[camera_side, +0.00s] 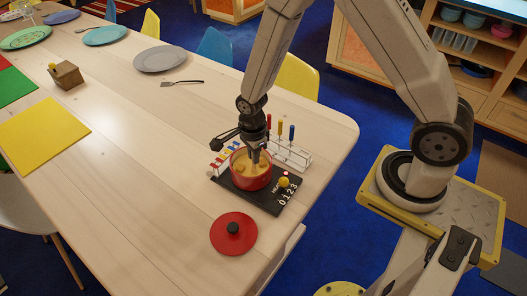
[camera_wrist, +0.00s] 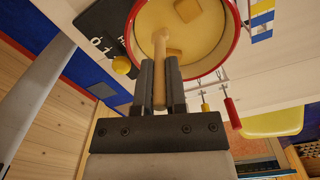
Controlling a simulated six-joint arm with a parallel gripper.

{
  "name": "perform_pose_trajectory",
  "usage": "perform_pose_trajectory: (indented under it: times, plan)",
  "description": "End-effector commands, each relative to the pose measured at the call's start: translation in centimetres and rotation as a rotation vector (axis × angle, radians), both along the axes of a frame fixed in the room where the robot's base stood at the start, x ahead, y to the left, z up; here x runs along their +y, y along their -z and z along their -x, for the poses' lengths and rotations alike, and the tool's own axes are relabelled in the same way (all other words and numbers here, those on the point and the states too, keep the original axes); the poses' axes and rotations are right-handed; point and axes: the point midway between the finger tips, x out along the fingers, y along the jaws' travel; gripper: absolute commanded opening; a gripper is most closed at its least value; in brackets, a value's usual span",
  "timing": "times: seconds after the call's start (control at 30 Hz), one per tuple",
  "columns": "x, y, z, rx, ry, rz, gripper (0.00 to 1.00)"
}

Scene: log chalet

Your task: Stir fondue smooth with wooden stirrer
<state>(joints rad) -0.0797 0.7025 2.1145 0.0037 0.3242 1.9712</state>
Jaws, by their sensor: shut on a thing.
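The red fondue pot (camera_side: 251,177) stands on a black hot plate (camera_side: 262,203) with a numbered heat dial, near the table's right end. Yellow fondue with a few tan chunks fills the pot (camera_wrist: 150,11). My gripper (camera_side: 258,152) is above the pot, pointing down. In the wrist view my gripper (camera_wrist: 160,75) is shut on the wooden stirrer (camera_wrist: 160,45), and the stirrer's far end reaches into the fondue. How deep it sits is hidden. The red lid with a black knob (camera_side: 233,233) lies on the table in front of the hot plate.
A white rack (camera_side: 292,155) with coloured-handled forks stands right behind the pot. Another small rack (camera_side: 222,160) with red and blue pieces is at its left. A grey plate (camera_side: 160,59), a fork (camera_side: 182,83) and a yellow mat (camera_side: 44,136) lie farther off. The table's middle is clear.

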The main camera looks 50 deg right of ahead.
Motion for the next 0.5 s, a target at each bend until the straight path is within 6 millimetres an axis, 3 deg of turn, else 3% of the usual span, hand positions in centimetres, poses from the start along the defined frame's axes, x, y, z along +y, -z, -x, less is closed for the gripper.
perform_pose_trajectory:
  times: [0.5]
  plan:
    - [-1.5,0.0,0.3,0.000,0.001,0.000,0.00]
